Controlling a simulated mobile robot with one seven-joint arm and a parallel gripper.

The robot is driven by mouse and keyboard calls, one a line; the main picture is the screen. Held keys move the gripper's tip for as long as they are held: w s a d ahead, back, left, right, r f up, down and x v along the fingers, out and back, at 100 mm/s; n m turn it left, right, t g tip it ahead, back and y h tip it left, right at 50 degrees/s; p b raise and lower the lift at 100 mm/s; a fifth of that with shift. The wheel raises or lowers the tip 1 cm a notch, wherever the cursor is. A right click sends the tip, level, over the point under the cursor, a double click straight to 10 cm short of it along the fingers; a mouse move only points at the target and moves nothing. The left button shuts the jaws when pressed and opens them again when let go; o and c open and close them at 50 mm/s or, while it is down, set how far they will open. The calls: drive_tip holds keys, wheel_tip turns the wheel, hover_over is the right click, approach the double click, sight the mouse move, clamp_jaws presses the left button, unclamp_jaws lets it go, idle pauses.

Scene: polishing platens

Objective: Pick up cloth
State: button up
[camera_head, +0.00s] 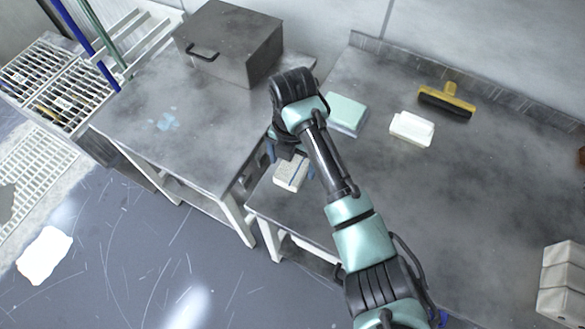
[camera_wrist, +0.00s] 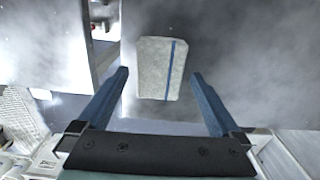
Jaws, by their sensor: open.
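A folded pale grey-white cloth (camera_head: 290,174) with a blue stripe lies flat near the front left corner of the right-hand metal table (camera_head: 400,190). In the wrist view the cloth (camera_wrist: 155,70) lies ahead, between the lines of the two fingers and nearer the left one in picture height range. My gripper (camera_head: 290,160) is over the cloth in the head view, partly covering it. In the wrist view my gripper (camera_wrist: 160,76) is open, with its blue fingers spread wider than the cloth and nothing held. Whether the fingertips reach down to the cloth's level cannot be told.
A green pad (camera_head: 346,113), a white block (camera_head: 411,128) and a yellow-and-black brush (camera_head: 447,101) lie farther back on the table. A metal box (camera_head: 229,42) stands on the left table (camera_head: 140,125). Pale boxes (camera_head: 562,282) stand at right. The table's middle is clear.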

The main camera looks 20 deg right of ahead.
sight(292, 168)
drive_tip(key=shift+f, duration=1.35)
drive_tip(key=c, duration=1.2)
wheel_tip(292, 168, up, 10)
drive_tip(key=shift+r, duration=0.1)
drive_tip(key=shift+c, duration=0.2)
